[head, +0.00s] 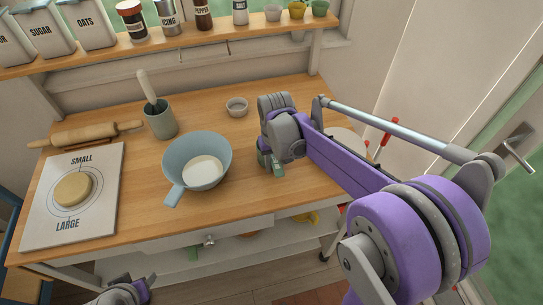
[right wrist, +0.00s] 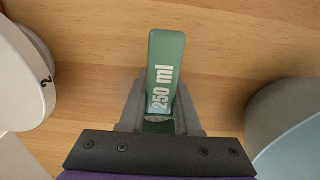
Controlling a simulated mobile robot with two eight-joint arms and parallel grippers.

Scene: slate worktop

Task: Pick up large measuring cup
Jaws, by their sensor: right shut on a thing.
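The large measuring cup is green, and its handle marked "250 ml" (right wrist: 166,70) points up the picture in the right wrist view. My right gripper (right wrist: 158,112) is shut on the base of this handle. In the head view the right gripper (head: 272,158) is at the worktop, right of the blue bowl, with a bit of the green handle (head: 279,169) showing below it. The cup's body is mostly hidden by the gripper. I cannot tell whether the cup touches the worktop. Part of my left gripper (head: 125,292) shows at the bottom left, away from the cup; its jaws are unclear.
A blue bowl (head: 222,148) with white contents stands left of the right gripper. A white round thing (right wrist: 22,75) is on its other side. A small bowl (head: 236,107), a utensil crock (head: 160,122), a rolling pin (head: 85,134) and a dough board (head: 105,185) lie farther off.

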